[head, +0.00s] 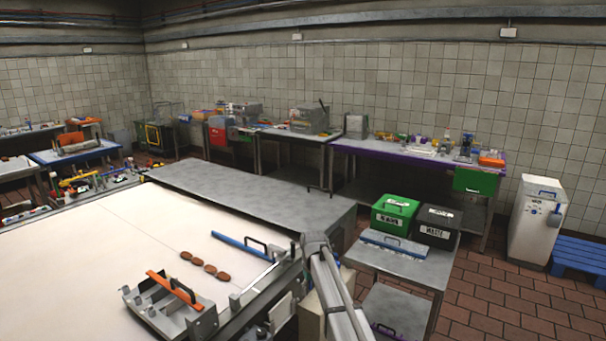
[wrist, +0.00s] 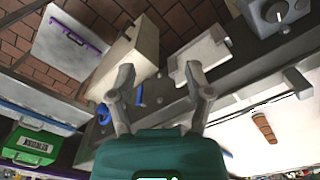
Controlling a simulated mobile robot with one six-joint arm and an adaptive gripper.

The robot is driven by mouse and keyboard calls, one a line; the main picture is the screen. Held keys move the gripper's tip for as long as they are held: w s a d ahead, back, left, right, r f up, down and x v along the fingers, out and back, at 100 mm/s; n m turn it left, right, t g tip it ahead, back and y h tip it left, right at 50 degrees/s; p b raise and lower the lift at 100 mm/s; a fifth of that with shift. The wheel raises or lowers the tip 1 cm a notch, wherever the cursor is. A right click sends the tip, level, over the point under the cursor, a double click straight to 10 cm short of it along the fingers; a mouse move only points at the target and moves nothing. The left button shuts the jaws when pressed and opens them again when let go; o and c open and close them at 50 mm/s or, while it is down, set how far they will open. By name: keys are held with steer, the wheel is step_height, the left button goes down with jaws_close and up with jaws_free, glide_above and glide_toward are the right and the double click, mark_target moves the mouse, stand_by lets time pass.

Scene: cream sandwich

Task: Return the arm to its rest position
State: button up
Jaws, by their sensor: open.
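My gripper (wrist: 162,98) shows in the wrist view with its two fingers spread apart and nothing between them. It is over the edge of the work table, with a dark rail and a cream box below it. In the head view my arm rises at the bottom centre, and the gripper cannot be made out clearly there. One long brown piece (wrist: 263,127) shows at the right of the wrist view.
A metal fixture with an orange bar (head: 174,287) and a blue bar (head: 243,247) sit on the table. A green box (head: 395,213) and a black waste box (head: 437,226) stand on a side cart at right. Open tiled floor (head: 520,300) lies beyond the cart.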

steer(key=s+d+m, duration=0.1)
steer(key=s+d, duration=0.3)
steer(key=s, duration=0.5)
steer(key=s+d+m, duration=0.1)
steer(key=s+d, duration=0.4)
steer(key=s, duration=0.5)
steer(key=s+d+m, duration=0.1)
steer(key=s+d, duration=0.3)
steer(key=s, duration=0.6)
steer(key=shift+s+d, duration=0.2)
steer(key=shift+d, duration=0.2)
